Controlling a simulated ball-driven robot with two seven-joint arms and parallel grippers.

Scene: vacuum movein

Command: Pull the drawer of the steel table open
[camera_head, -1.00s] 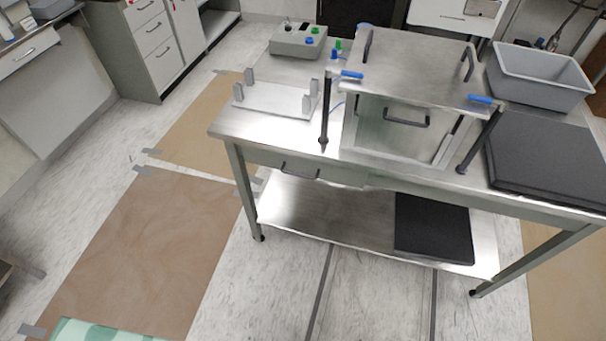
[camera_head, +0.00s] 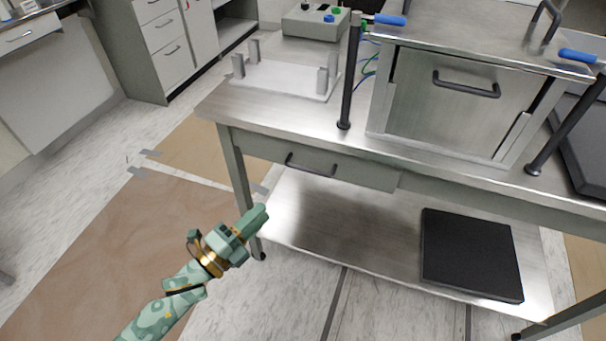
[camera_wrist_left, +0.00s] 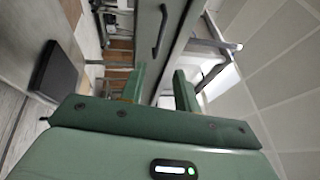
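The steel table (camera_head: 350,148) stands in front of me. Its drawer (camera_head: 262,148) is under the top at the left, with its front flush, so it looks closed. A dark bar handle (camera_head: 310,166) is on the drawer front. In the left wrist view the handle (camera_wrist_left: 159,32) shows ahead of the fingers, a little above the gap between them. My left gripper (camera_head: 258,216) is below and left of the handle, apart from it. In the left wrist view its two fingers (camera_wrist_left: 159,84) are spread with nothing between them. My right gripper is not in view.
A steel chamber with a handled door (camera_head: 455,110) and dark posts with blue levers (camera_head: 349,75) stand on the top. A black slab (camera_head: 470,255) lies on the lower shelf (camera_head: 340,225). A table leg (camera_head: 240,185) is close to my left gripper. The floor at left is clear.

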